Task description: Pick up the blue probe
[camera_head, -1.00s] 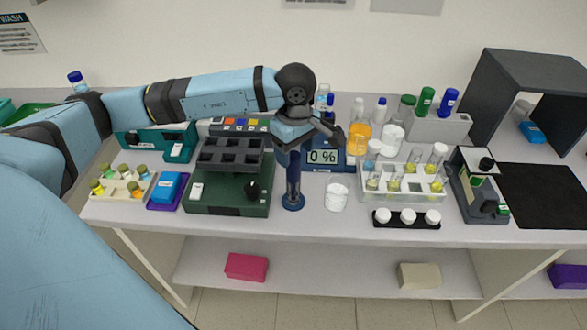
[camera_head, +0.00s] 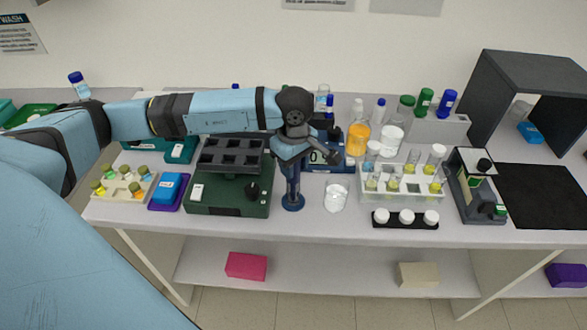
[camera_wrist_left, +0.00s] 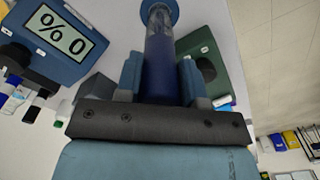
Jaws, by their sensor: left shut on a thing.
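The blue probe (camera_head: 292,183) is a dark blue upright cylinder, standing in a round blue base (camera_head: 293,203) near the front of the bench. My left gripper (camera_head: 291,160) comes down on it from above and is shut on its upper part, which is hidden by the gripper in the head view. In the left wrist view the probe (camera_wrist_left: 160,65) lies between the two blue fingers, with the round base beyond it. The probe's lower end is still at the base; I cannot tell whether it touches. My right gripper is not in view.
A green shaker with a dark rack (camera_head: 228,195) stands close on the left. A white cup (camera_head: 336,197) is just right of the base. Behind is a blue meter (camera_head: 335,165) with a display. A clear tube rack (camera_head: 402,190) stands further right.

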